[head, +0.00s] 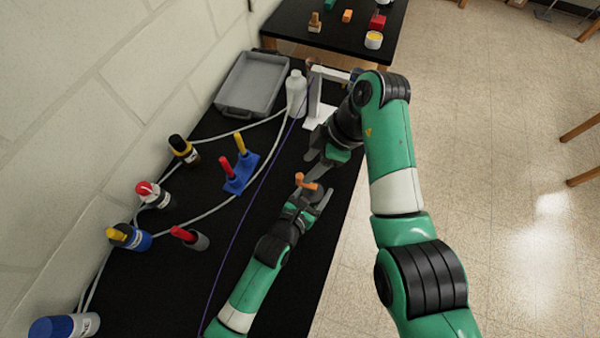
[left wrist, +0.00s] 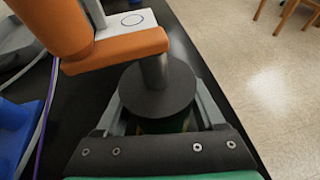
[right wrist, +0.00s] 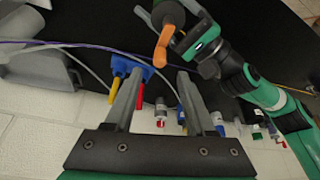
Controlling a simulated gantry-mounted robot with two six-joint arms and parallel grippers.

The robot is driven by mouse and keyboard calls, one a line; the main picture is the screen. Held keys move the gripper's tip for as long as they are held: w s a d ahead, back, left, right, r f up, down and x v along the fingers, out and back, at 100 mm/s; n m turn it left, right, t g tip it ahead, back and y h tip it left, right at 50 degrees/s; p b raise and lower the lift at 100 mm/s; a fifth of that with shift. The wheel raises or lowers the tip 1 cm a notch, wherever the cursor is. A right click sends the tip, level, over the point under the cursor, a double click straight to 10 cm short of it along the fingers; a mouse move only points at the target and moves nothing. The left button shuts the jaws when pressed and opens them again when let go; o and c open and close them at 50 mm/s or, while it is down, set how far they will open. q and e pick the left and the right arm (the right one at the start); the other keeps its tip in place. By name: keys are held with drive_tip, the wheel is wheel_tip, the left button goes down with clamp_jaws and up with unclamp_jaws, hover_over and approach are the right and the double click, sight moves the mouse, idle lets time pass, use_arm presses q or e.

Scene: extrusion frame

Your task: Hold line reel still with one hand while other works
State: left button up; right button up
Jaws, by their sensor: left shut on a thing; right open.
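The line reel shows in the left wrist view as a dark grey disc (left wrist: 150,95) with a grey spindle and an orange crank (left wrist: 115,52) on top. My left gripper (left wrist: 165,110) is shut on the reel body, which is mostly hidden under the disc. In the head view the orange crank (head: 306,182) stands above my left gripper (head: 303,205). My right gripper (head: 325,155) is open and empty, just beyond the crank. In the right wrist view the crank (right wrist: 165,42) lies past the open fingers of my right gripper (right wrist: 155,85), apart from them.
A purple line (head: 255,195) runs along the black table. A white stand (head: 318,100), a white bottle (head: 296,93) and a grey tray (head: 252,82) stand at the far end. A blue holder (head: 240,177) and several bottles stand left, near the wall. Open floor lies right.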

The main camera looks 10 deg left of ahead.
sight(300, 176)
drive_tip(key=x, duration=0.6)
drive_tip(key=shift+a+f, duration=0.15)
drive_tip(key=shift+c, duration=0.2)
clamp_jaws()
